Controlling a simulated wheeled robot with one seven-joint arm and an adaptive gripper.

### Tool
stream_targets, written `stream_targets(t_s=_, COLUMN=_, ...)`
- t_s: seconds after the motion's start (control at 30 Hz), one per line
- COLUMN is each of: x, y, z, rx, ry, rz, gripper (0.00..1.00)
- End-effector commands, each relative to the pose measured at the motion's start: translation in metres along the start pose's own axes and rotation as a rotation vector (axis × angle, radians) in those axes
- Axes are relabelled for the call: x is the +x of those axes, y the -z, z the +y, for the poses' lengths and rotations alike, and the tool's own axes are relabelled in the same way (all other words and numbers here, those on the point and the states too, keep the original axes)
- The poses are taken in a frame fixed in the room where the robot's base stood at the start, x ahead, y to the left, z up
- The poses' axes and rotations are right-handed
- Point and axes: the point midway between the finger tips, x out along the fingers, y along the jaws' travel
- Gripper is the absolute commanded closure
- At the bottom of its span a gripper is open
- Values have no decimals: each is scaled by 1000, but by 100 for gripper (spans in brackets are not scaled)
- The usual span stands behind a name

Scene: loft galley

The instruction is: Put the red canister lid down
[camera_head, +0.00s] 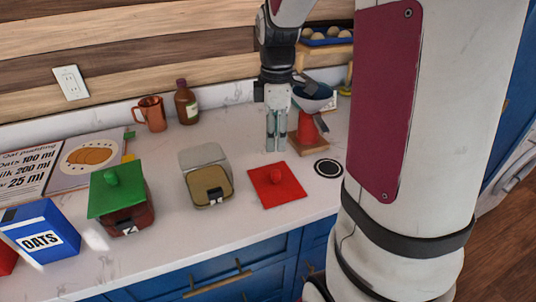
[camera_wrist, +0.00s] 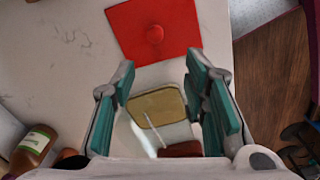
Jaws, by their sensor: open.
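The red lid (camera_head: 276,186), a flat square with a round red knob, lies knob up on the white counter in the head view. It also shows at the top of the wrist view (camera_wrist: 155,28). My gripper (camera_head: 276,148) points down just behind the lid in the head view. Its teal fingers (camera_wrist: 160,85) are spread apart in the wrist view, with nothing gripped. The lid lies apart from the fingers. A canister with a tan face and black clasp (camera_head: 210,188) stands left of the lid.
A dark red canister with a green lid (camera_head: 111,190) and an oats box (camera_head: 42,232) stand left. A copper mug (camera_head: 151,114) and brown bottle (camera_head: 186,102) stand behind. A red stand with a bowl (camera_head: 308,125) is close right of my gripper. A black round disc (camera_head: 328,168) lies right of the lid.

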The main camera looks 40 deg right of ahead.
Motion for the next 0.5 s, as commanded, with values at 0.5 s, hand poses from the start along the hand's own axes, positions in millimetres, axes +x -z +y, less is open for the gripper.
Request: stream_targets(t_s=0.5, x=-90, y=54, z=-158, rx=651, ry=-195, rz=217, gripper=59)
